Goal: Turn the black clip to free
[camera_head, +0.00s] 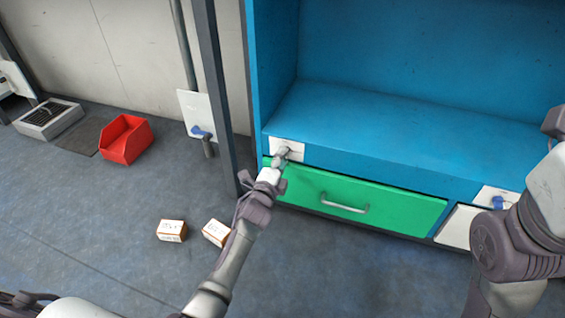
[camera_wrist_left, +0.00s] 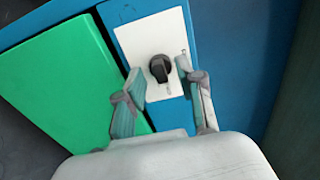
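The black clip (camera_wrist_left: 160,68) is a dark round knob with a raised grip, mounted on a white plate (camera_wrist_left: 135,38). In the left wrist view it lies between the spread fingertips of my left gripper (camera_wrist_left: 162,72), which look apart from it. In the head view my left gripper (camera_head: 281,157) is in front of the white plate (camera_head: 296,151) at the cabinet's left corner and hides most of the clip. My right arm comes in at the right edge; I cannot make out its gripper.
A green drawer (camera_head: 390,209) with a metal handle (camera_head: 344,208) sits just below the clip in the blue cabinet (camera_head: 370,125). A blue clip (camera_head: 497,203) is at the right. Two small boxes (camera_head: 171,231) (camera_head: 216,232) and a red bin (camera_head: 126,141) are on the floor.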

